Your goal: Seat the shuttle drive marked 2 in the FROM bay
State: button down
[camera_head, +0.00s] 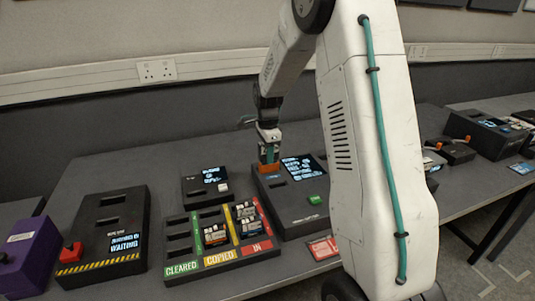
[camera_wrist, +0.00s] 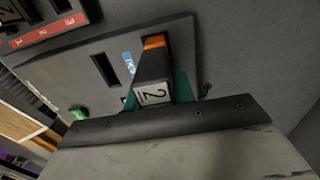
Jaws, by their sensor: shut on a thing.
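The shuttle drive marked 2 (camera_wrist: 153,95) is between the teal fingers of my gripper (camera_wrist: 155,92), its number label facing the wrist camera. An orange part (camera_wrist: 154,42) shows at its far end. In the head view my gripper (camera_head: 268,155) is at the upper left of the black dock (camera_head: 310,208), with orange (camera_head: 267,169) below the fingers. The dock has a lit screen (camera_head: 303,167) and a green button (camera_head: 314,199). In the wrist view an empty dock slot (camera_wrist: 105,70) lies left of the drive. Whether the drive has entered a bay is hidden.
A tray (camera_head: 181,251) marked CLEARED, COPIED and IN holds several drives left of the dock. A small black unit with a screen (camera_head: 205,184) stands behind it. A black box reading WAITING (camera_head: 106,241) and a purple box (camera_head: 28,256) are farther left.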

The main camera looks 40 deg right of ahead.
jog(key=shift+f, duration=1.2)
dwell(0.6)
jog(key=c, duration=0.8)
grip_release()
jog(key=shift+o, duration=0.2)
jog(key=shift+r, duration=0.15)
jog(key=shift+r, duration=3.6)
